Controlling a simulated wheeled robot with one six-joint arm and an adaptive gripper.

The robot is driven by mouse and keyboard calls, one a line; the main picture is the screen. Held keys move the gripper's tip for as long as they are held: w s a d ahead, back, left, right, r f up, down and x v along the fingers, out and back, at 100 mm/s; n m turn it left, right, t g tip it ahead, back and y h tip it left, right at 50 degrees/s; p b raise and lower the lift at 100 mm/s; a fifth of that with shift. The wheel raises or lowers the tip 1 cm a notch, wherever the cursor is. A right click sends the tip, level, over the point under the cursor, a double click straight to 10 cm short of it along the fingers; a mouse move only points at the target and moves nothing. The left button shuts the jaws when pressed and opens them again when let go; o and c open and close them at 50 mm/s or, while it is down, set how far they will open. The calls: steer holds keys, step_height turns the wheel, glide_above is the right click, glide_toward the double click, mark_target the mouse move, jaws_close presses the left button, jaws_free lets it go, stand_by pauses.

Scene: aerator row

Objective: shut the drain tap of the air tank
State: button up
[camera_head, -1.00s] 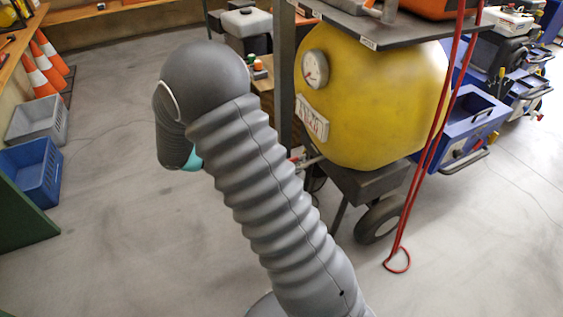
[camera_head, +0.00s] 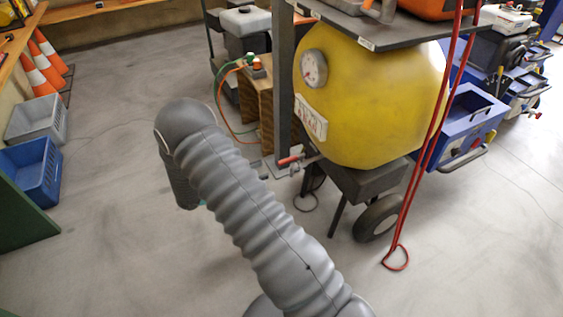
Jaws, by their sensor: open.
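The yellow air tank (camera_head: 375,95) stands right of the middle in the head view, with a round gauge and a label plate on its end. A small tap with a red lever (camera_head: 291,160) sits at the tank's lower left, on a short metal pipe. The lever lies roughly level, pointing left. My grey ribbed arm crosses the lower middle and bends down at its upper left end. My gripper is hidden behind and below that bend, left of the tap. The arm appears apart from the tap.
A dark post (camera_head: 284,90) stands just left of the tank beside a wooden box (camera_head: 256,105). A red hose (camera_head: 432,135) hangs in front of the tank at the right. A wheel (camera_head: 377,218) is beneath. Blue (camera_head: 30,172) and grey (camera_head: 37,120) crates stand far left. The floor between is clear.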

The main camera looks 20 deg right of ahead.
mark_target(281, 163)
steer(key=d, duration=0.8)
steer(key=shift+w+d+p, duration=0.15)
steer(key=shift+p, duration=0.2)
steer(key=shift+c, duration=0.2)
jaws_close()
